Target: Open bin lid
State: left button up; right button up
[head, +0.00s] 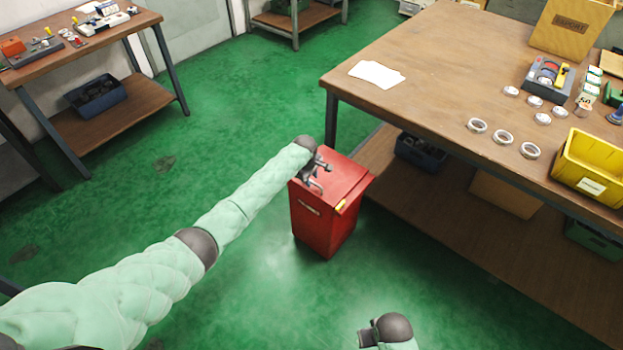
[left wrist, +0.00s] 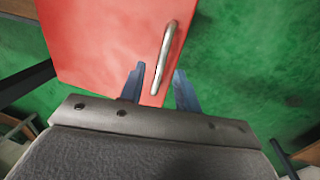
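The red bin (head: 322,219) stands on the green floor beside the workbench, with its red lid (head: 343,181) shut on top. My left gripper (head: 322,176) is over the lid in the head view. In the left wrist view, the red lid (left wrist: 110,45) fills the upper middle and carries a silver bar handle (left wrist: 165,58) near its right edge. The fingers of my left gripper (left wrist: 158,88) are spread apart, with the handle's near end between and ahead of them. I cannot tell whether they touch it.
The green floor left of the bin is clear.

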pick_arm(q)
jog(key=shift+w+f, duration=0.15)
jog(key=shift+f, duration=0.4)
pick_arm(e)
jog(key=shift+s+f, duration=0.1)
jog(key=shift+f, duration=0.25)
pick_arm(q)
grip_shut()
pick_arm(e)
jog(key=shift+r, duration=0.1)
pick_arm(q)
jog(key=shift+r, duration=0.1)
